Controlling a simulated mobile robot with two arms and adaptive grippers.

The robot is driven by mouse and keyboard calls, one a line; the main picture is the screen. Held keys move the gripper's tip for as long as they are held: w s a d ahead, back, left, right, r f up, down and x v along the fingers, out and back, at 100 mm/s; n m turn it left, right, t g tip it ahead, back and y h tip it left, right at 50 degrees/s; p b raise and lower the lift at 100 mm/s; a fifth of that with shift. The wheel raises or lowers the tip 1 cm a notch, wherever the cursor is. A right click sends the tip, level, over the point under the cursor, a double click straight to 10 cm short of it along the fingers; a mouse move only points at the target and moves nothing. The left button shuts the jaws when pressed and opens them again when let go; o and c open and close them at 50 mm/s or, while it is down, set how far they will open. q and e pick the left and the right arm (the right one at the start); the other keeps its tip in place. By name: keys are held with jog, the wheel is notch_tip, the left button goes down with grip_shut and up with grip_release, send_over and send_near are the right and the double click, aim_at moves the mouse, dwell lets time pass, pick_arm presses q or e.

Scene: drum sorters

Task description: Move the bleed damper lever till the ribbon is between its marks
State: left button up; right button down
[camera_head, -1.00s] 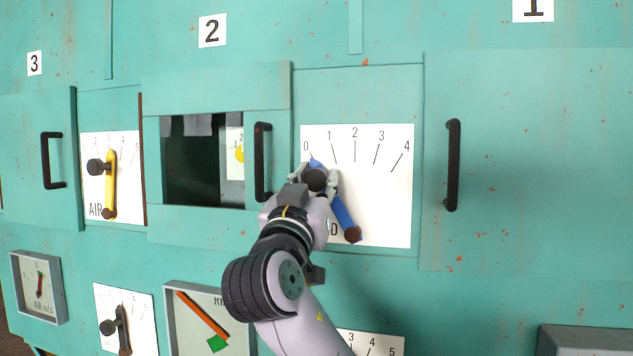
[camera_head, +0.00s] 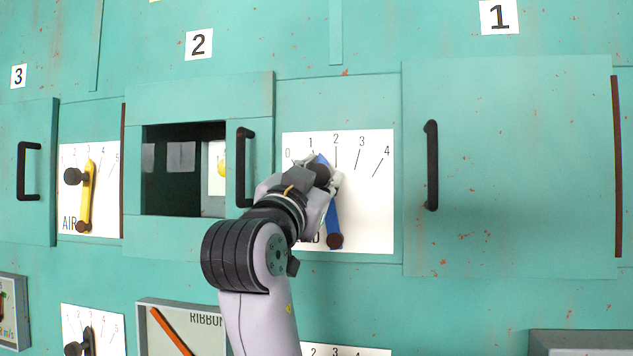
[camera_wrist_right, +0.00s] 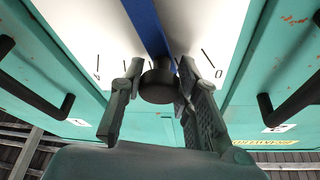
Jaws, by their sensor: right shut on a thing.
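The blue bleed damper lever (camera_head: 333,222) sits on a white scale plate (camera_head: 370,215) numbered 0 to 4. Its pivot is at the bottom and its tip leans slightly left, between marks 1 and 2. My right gripper (camera_head: 322,176) is shut on the lever's dark knob (camera_wrist_right: 158,86), with a finger on either side of it in the wrist view. The ribbon gauge (camera_head: 170,322) is at the bottom, cut off by the picture's edge. Its orange ribbon (camera_head: 170,330) slants; its marks are not in view. My left gripper is not in view.
A yellow lever (camera_head: 86,195) stands on the plate at left. An open window (camera_head: 184,170) with a dark handle (camera_head: 242,166) is left of my arm. A closed door with a handle (camera_head: 431,165) is on the right. A black lever (camera_head: 88,342) is lower left.

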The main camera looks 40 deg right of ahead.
jog(key=c, duration=1.2)
grip_release()
jog(key=shift+s, duration=0.1)
jog(key=v, duration=1.2)
